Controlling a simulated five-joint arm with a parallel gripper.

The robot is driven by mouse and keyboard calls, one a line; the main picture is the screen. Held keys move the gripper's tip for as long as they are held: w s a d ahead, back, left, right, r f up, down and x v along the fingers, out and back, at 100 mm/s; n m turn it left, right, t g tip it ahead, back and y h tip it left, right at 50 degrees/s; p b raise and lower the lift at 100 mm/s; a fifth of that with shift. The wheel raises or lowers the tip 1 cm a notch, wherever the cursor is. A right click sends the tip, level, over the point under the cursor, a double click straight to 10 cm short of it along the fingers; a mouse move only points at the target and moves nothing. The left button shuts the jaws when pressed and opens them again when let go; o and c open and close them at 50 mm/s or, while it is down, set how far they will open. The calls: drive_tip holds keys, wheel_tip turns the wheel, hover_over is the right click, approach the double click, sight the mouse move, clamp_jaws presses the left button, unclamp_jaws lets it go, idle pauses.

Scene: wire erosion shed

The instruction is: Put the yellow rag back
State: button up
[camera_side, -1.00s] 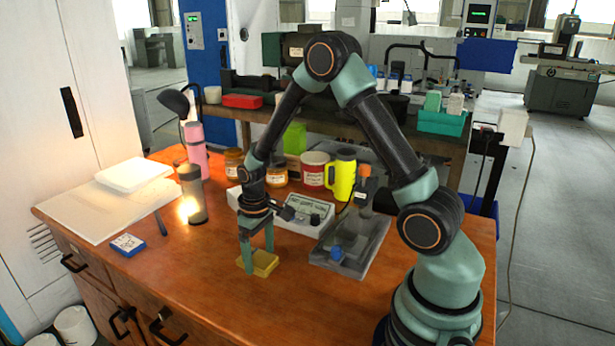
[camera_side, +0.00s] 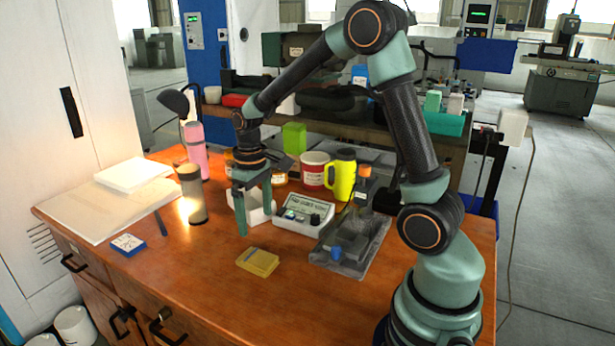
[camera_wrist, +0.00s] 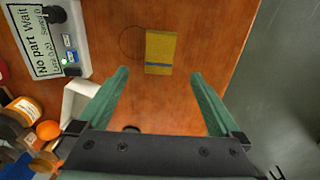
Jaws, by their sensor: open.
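The yellow rag (camera_side: 258,262) lies flat and folded on the bare wooden table top, near the front. In the wrist view the rag (camera_wrist: 160,47) is a small rectangle with a blue stripe, lying ahead of the fingertips. My gripper (camera_side: 255,223) hangs above the table, behind the rag and clear of it. In the wrist view my gripper (camera_wrist: 160,82) has its two green fingers wide apart with nothing between them. No part of the rag is hidden.
A white open box (camera_side: 262,209) stands behind my fingers. Right of it are a grey panel with a display (camera_side: 305,213) and a grey fixture (camera_side: 350,245). A thin circle (camera_wrist: 134,42) marks the table.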

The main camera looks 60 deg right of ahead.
drive_tip(key=s+a+r+t, duration=0.5)
drive_tip(key=s+a+r, duration=0.2)
drive_tip(key=s+r, duration=0.4)
drive_tip(key=shift+a+r+t, duration=0.3)
drive_tip(key=shift+r, duration=0.55)
